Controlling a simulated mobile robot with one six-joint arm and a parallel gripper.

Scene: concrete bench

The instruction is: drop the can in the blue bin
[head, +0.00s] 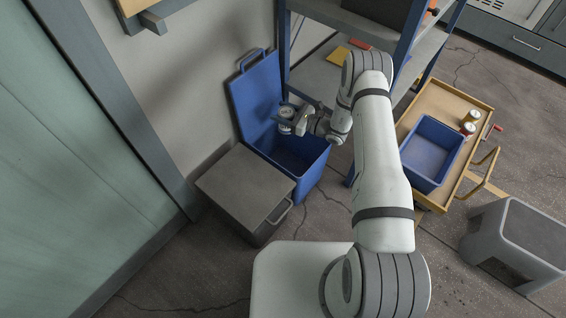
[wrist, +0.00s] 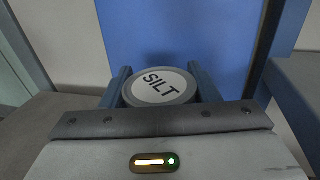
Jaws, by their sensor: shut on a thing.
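The can (head: 286,112) has a pale round top; in the wrist view its top (wrist: 160,88) reads "SILT". My gripper (head: 289,119) is shut on the can, with one finger on each side of it in the wrist view. The blue bin (head: 316,173) stands on the floor by the wall, with its blue lid (head: 256,94) raised against the wall. The can is held over the open bin, near the lid side. The bin's floor is dark and partly hidden.
A grey closed box (head: 240,187) stands left of the bin. A shelf rack with blue posts (head: 284,45) is behind it. A grey step stool (head: 515,240) stands at lower right.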

